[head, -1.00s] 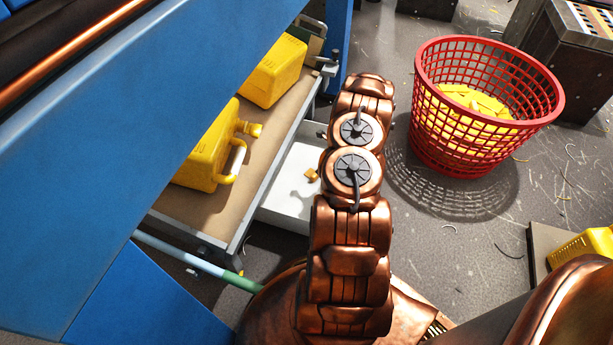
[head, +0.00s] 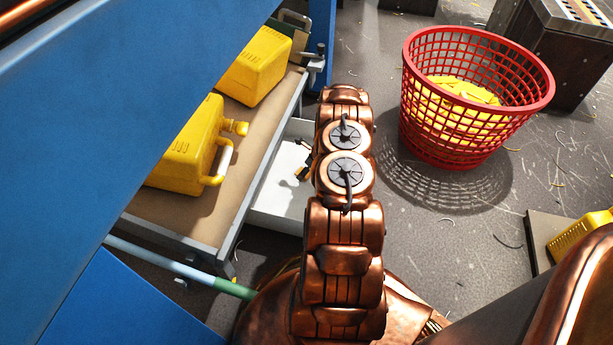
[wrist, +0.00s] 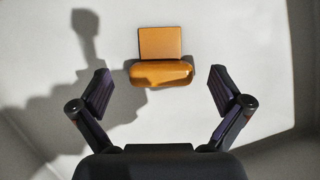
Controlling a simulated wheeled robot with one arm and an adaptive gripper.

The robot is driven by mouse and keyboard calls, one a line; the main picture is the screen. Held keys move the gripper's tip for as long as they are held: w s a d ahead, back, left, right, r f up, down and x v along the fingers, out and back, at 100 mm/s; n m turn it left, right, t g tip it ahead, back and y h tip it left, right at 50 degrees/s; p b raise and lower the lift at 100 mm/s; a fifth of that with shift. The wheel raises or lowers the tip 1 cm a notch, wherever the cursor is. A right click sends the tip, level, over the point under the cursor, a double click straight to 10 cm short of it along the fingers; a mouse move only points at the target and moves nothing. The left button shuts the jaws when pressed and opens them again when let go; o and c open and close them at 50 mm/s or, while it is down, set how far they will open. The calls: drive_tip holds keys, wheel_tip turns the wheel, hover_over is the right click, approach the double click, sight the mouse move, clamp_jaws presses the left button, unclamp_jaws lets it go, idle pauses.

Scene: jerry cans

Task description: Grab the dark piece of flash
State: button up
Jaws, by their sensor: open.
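The piece of flash (wrist: 161,72) is a small dark amber piece with a square flat part and a thicker rounded bar along its near side. In the wrist view it lies on the white floor of a bin, ahead of my gripper (wrist: 160,88) and roughly centred between the fingers. The gripper is open, with a finger on either side and clear space between each and the piece. In the head view my arm hides most of the gripper, and only a bit of dark finger and orange shows beside it.
The white bin (head: 276,205) has walls around the piece. A tan-topped shelf (head: 190,215) with yellow jerry cans (head: 188,150) stands left of it, under a blue machine (head: 110,90). A red basket (head: 425,135) holding yellow scraps stands right on the open grey floor.

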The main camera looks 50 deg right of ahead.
drive_tip(key=shift+x, duration=0.85)
drive_tip(key=c, duration=1)
drive_tip(key=shift+r, duration=0.1)
